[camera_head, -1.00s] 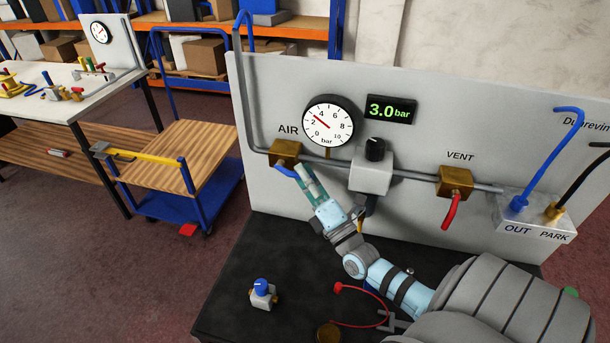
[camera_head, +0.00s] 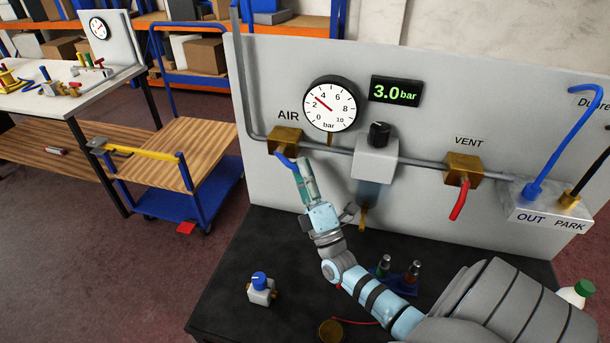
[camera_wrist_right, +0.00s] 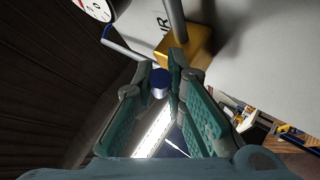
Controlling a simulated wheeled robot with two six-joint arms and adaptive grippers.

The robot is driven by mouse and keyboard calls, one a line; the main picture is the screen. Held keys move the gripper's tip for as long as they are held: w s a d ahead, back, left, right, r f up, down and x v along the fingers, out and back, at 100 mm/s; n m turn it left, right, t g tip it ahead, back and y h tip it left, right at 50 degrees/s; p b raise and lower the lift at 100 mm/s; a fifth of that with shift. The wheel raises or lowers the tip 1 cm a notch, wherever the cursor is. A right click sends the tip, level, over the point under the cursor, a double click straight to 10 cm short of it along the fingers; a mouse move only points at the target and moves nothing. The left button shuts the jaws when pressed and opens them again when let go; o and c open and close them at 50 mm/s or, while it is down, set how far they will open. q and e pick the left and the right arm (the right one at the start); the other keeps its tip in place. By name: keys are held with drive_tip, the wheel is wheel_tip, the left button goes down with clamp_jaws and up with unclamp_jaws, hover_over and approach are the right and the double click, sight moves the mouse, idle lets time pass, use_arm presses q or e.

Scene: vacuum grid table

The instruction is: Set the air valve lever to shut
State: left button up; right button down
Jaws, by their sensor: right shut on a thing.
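The brass air valve (camera_head: 285,141) sits on the grey pipe under the AIR label, with a blue lever (camera_head: 287,161) sloping down to the right from it. My right gripper (camera_head: 301,170) is shut on the lever's lower end, just below the valve body. In the right wrist view the blue lever end (camera_wrist_right: 160,82) lies between the two green finger pads (camera_wrist_right: 158,100), with the brass valve body (camera_wrist_right: 188,52) beyond. The fingers partly hide the lever. My left gripper is not in view.
A dial gauge (camera_head: 330,104) and a 3.0 bar display (camera_head: 395,91) are on the panel. A regulator (camera_head: 375,158) and the vent valve (camera_head: 463,169) with a red lever stand to the right. A small blue-knobbed valve (camera_head: 261,288) sits on the dark table (camera_head: 235,318).

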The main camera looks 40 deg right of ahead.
drive_tip(key=shift+w+a+f+m+h+b, duration=0.1)
drive_tip(key=shift+f+m+h+b, duration=0.15)
drive_tip(key=shift+m+h+b, duration=0.5)
drive_tip(key=shift+w+a+f+m+h+b, duration=0.1)
drive_tip(key=shift+f+m+h+b, duration=0.25)
drive_tip(key=shift+m+h, duration=0.65)
drive_tip(key=shift+w+a+f+m+h+b, duration=0.1)
drive_tip(key=shift+f+m+h+b, duration=0.1)
drive_tip(key=shift+m+h+b, duration=0.5)
drive_tip(key=shift+m+h, duration=0.25)
drive_tip(key=c, duration=1.6)
unclamp_jaws()
drive_tip(key=shift+d, duration=0.1)
drive_tip(key=s+a, duration=0.5)
drive_tip(key=s, duration=0.6)
drive_tip(key=shift+s+a+f, duration=0.2)
drive_tip(key=shift+s+f, duration=0.1)
drive_tip(key=shift+f, duration=0.1)
